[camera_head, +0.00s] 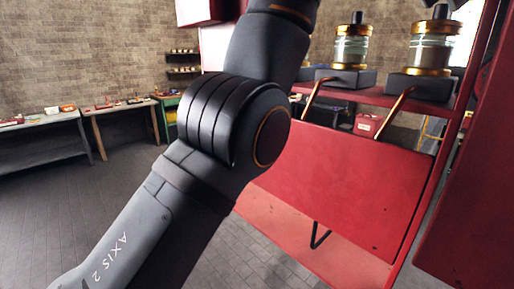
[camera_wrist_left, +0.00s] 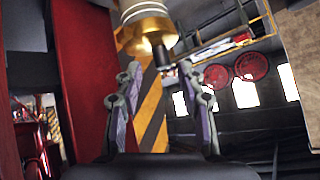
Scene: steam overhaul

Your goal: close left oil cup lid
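Two oil cups of glass with brass bands stand on dark blocks in the head view, the left one (camera_head: 350,47) and the right one (camera_head: 432,47). Each has a dark piece on top; I cannot tell a lid's state. My left arm crosses the head view from lower left to the top, and its gripper is not clearly seen there. In the left wrist view my left gripper (camera_wrist_left: 160,75) is open with nothing between its fingers. A round brass part (camera_wrist_left: 147,16) is beyond the fingertips, near the top edge; I cannot tell which cup it belongs to. My right gripper is not visible.
The cups stand on a red shelf (camera_head: 385,98) above a large red panel (camera_head: 335,180). Copper pipes (camera_head: 396,110) run down in front of the cups. A red upright (camera_head: 480,190) is at the right. Workbenches (camera_head: 40,130) line the brick wall, with open floor at left.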

